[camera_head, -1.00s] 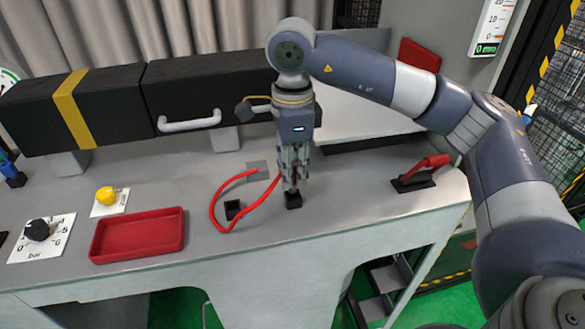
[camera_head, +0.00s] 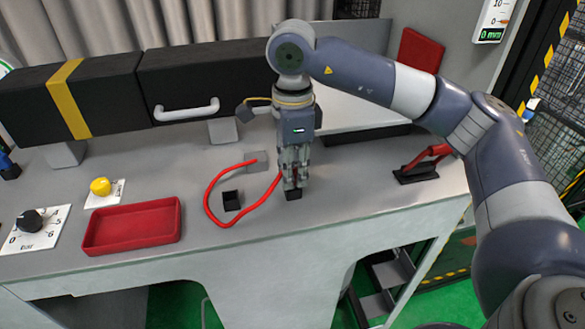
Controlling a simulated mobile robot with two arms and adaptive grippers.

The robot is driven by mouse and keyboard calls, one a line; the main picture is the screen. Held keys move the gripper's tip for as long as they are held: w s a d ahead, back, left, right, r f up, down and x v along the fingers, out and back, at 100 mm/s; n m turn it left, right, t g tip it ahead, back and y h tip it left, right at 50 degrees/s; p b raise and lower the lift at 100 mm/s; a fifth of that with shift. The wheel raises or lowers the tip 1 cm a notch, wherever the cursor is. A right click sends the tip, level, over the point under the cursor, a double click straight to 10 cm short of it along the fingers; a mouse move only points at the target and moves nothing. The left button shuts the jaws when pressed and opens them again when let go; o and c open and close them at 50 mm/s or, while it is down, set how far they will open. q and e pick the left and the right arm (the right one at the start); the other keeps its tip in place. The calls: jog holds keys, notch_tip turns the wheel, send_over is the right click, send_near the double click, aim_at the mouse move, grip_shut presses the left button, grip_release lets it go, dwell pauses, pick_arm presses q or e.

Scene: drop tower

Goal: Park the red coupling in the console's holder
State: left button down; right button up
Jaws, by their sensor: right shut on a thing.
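My right gripper (camera_head: 293,182) is shut on the red coupling (camera_head: 295,174), which shows only as a bit of red between the fingers. It points down just above or at a small black block (camera_head: 293,195) on the grey console. The fingers hide most of the coupling, and I cannot tell whether it is inside the block. A red hose (camera_head: 209,190) curves from a grey plate (camera_head: 256,160) round to the gripper. A second small black square holder (camera_head: 231,200) with an open top stands inside the hose's loop. My left gripper is not in view.
A red tray (camera_head: 132,244), a yellow button (camera_head: 100,186) and a black dial (camera_head: 30,221) are at the left. A black drawer with a white handle (camera_head: 187,110) overhangs the back. A red lever (camera_head: 428,157) stands at the right. The front strip of the console is clear.

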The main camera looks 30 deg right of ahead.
jog(key=shift+f+b, duration=0.25)
jog(key=shift+b, duration=0.05)
dwell(0.4)
jog(key=o, duration=0.9)
notch_tip(320, 180, up, 12)
jog(key=shift+r, duration=0.1)
